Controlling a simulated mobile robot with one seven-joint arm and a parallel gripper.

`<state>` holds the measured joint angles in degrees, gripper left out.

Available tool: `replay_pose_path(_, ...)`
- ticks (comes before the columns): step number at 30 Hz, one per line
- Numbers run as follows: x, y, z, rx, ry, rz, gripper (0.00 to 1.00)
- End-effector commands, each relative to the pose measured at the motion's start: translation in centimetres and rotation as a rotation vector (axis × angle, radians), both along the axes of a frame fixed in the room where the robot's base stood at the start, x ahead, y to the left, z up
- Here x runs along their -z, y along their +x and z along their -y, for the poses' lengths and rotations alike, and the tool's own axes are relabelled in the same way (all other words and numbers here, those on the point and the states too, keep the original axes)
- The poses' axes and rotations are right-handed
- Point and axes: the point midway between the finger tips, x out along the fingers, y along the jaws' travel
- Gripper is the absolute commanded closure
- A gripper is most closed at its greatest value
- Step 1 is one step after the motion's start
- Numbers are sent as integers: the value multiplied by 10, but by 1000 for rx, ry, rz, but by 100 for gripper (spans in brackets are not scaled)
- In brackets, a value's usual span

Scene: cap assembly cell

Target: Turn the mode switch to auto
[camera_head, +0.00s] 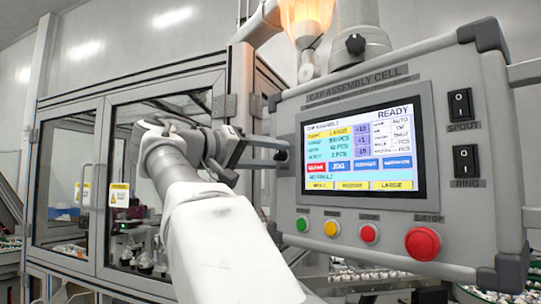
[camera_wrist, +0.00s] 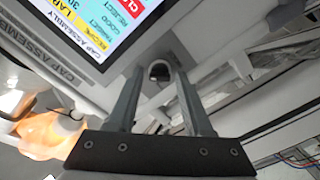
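A small dark knob, which looks like the mode switch (camera_wrist: 159,71), sits on the panel's left side face in the wrist view. In the head view it is a dark spot (camera_head: 281,155) by the fingertips. My gripper (camera_wrist: 158,80) is open, its two grey fingers pointing at the knob, one on either side with gaps showing. I cannot tell whether the tips reach past the knob. In the head view my gripper (camera_head: 280,152) is at the panel's left edge. The knob's pointer and markings are too small to read. The screen (camera_head: 365,150) shows READY and, at top right, AUTO.
The grey control panel (camera_head: 460,215) carries SPOUT (camera_head: 460,104) and RING (camera_head: 467,165) rocker switches, small green, yellow and red buttons, and a large red button (camera_head: 422,243). The glass-doored machine (camera_head: 70,190) stands behind my arm. A lit hopper (camera_head: 306,22) is above.

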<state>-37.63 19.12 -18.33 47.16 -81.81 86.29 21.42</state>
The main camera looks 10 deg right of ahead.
Motion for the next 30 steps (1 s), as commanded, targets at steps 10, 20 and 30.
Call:
replay_pose_path(10, 0, 0, -1, 0, 0, -1, 37)
replay_pose_path(20, 0, -21, -45, -6, -2, -2, 37)
replay_pose_path(30, -2, -59, -118, -5, -1, -1, 37)
